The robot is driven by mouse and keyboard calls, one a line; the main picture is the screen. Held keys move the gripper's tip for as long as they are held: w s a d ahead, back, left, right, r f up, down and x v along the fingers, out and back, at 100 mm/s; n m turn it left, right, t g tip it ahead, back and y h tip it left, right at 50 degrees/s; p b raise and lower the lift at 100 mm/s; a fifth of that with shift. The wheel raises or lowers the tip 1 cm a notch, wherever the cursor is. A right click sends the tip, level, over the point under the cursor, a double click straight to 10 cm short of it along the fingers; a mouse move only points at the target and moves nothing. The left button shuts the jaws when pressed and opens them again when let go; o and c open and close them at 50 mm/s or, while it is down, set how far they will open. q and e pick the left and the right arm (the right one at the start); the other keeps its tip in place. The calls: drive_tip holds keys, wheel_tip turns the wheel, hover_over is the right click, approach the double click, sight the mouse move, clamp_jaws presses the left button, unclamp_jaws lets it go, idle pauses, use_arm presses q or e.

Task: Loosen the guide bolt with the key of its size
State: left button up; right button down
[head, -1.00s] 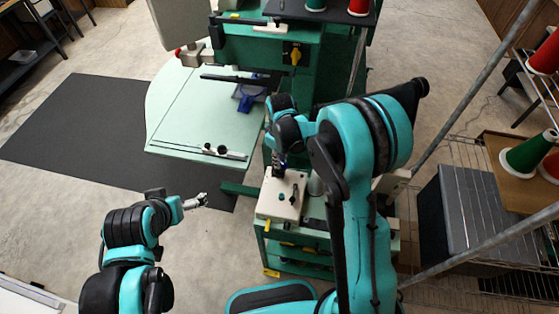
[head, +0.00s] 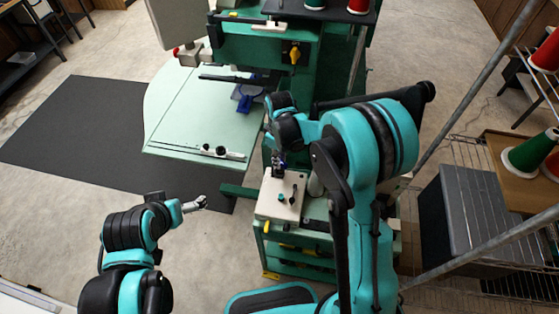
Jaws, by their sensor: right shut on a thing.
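A pale block (head: 268,207) sits on top of the green cart. A small teal-topped piece (head: 282,198) and a black one (head: 294,196) stand in it, apparently keys. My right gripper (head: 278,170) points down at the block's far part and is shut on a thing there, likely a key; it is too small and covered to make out. A guide rail (head: 190,150) with black knobs lies along the near edge of the pale green machine table (head: 195,115). I cannot tell which piece is the guide bolt. My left gripper (head: 200,202) hangs away over the floor; its jaws are unclear.
The green cart (head: 295,255) stands close to the machine (head: 250,45). A blue part (head: 244,100) sits on the machine table. A slanted metal post, a wire shelf with thread cones (head: 525,155) and a grey box (head: 470,215) are at the right.

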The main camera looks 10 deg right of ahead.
drive_tip(key=shift+f+n, duration=0.2)
drive_tip(key=shift+n, duration=0.1)
drive_tip(key=shift+r, duration=0.1)
drive_tip(key=shift+r+n+p, duration=0.15)
drive_tip(key=shift+n+p, duration=0.15)
drive_tip(key=shift+n, duration=0.7)
drive_tip(key=n+p, duration=0.1)
drive_tip(key=n, duration=0.2)
drive_tip(key=shift+n, duration=0.3)
drive_tip(key=c, duration=1.9)
unclamp_jaws()
drive_tip(key=shift+n, duration=0.4)
drive_tip(key=o, duration=0.5)
use_arm(q)
drive_tip(key=shift+r, duration=0.6)
use_arm(e)
wheel_tip(320, 180, up, 12)
